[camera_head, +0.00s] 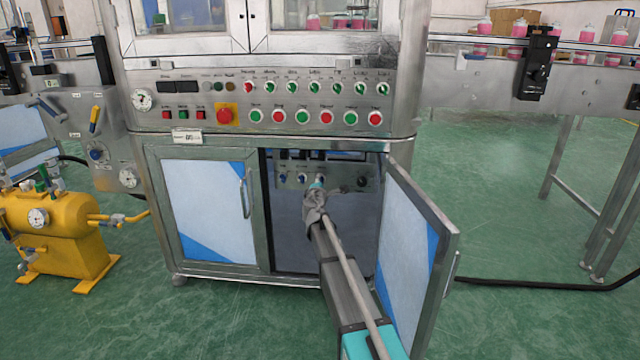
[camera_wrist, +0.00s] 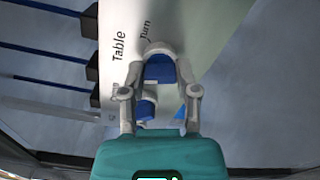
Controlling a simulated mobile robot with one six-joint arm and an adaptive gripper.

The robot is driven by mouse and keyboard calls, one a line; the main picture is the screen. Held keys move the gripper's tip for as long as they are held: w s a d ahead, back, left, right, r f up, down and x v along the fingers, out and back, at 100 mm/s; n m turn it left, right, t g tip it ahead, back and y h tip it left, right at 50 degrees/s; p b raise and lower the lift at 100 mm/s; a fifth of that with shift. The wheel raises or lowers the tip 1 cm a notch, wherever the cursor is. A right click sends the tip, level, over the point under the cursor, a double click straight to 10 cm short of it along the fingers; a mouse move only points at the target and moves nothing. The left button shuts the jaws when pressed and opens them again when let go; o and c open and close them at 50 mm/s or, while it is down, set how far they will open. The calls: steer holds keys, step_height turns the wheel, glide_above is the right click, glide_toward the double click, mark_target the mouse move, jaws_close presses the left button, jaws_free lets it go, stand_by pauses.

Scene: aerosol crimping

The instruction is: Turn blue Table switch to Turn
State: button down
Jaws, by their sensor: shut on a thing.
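The blue Table switch (camera_wrist: 159,72) shows between my gripper's fingers in the wrist view. The switch's exact pointing direction is partly hidden by the fingers. In the head view, my gripper (camera_head: 317,187) reaches into the open cabinet at the small switch panel (camera_head: 342,181) and mostly covers the switch there.
Other small knobs (camera_head: 301,178) sit left of my gripper on the same panel. Another blue part (camera_wrist: 147,107) lies between the fingers' bases. The open cabinet door (camera_head: 415,250) stands close to the right of my arm; the closed door (camera_head: 205,212) is left.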

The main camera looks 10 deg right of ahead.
steer(key=m, duration=1.3)
stand_by(0.4)
steer(key=shift+c, duration=1.8)
jaws_free()
steer(key=v, duration=1.2)
stand_by(0.3)
